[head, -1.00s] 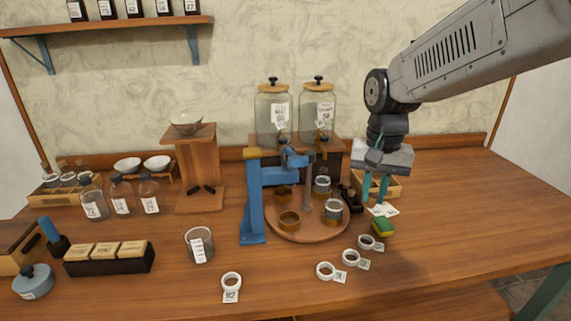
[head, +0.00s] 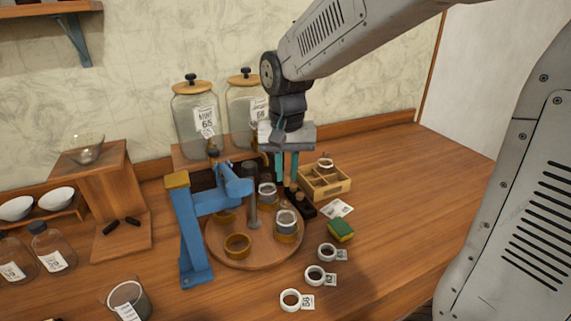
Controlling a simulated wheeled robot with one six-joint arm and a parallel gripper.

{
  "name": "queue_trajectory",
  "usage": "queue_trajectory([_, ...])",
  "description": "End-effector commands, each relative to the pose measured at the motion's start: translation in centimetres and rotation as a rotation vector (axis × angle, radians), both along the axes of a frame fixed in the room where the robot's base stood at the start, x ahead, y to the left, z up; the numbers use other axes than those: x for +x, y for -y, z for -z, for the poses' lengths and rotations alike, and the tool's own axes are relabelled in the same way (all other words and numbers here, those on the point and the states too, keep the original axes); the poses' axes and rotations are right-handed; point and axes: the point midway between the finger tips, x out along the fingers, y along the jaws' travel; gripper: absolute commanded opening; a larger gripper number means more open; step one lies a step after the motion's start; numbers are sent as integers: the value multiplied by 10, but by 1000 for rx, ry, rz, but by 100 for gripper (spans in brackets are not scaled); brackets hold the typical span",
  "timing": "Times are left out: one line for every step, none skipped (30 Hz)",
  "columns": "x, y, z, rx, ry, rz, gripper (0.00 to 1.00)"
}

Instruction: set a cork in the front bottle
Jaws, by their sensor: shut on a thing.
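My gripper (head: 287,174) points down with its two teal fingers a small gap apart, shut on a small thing. That thing is too small and shaded to make out clearly; it passes for a cork. The fingertips are just behind a small dark rack (head: 304,209) at the right edge of the round wooden turntable. Small dark bottles stand in this rack, and a brownish cork-like top (head: 300,197) shows near its middle. The fingers and the crowding hide part of the rack, so I cannot tell the front bottle's mouth clearly.
A compartmented wooden box (head: 326,184) is right of the rack. A green and yellow sponge (head: 341,231) and several white tagged rings lie in front. A blue press (head: 190,232) and the turntable (head: 262,259) with jars stand left. Large glass jars (head: 196,122) stand behind. The right tabletop is clear.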

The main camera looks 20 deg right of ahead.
Motion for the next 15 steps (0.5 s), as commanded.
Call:
queue_trajectory([0,-1,4,-1,-1,-1,0])
queue_trajectory([0,-1,6,0,-2,-2,0])
queue_trajectory([0,-1,8,0,-2,-2,0])
queue_trajectory([-1,-1,11,0,-2,-2,0])
queue_trajectory([-1,-1,13,0,-2,-2,0])
queue_trajectory([-1,-1,16,0,-2,-2,0])
queue_trajectory([-1,-1,18,0,-2,-2,0])
queue_trajectory([-1,-1,20,0,-3,-2,0])
queue_trajectory([-1,-1,23,-1,-4,-1,0])
queue_trajectory([0,-1,25,0,-2,-1,0])
queue_trajectory([0,-1,27,0,-2,-1,0])
queue_trajectory([0,0,29,0,-2,-1,0])
queue_trajectory([0,0,30,0,-2,-1,0])
queue_trajectory([0,0,32,0,-2,-1,0])
queue_trajectory([0,0,34,0,-2,0,0])
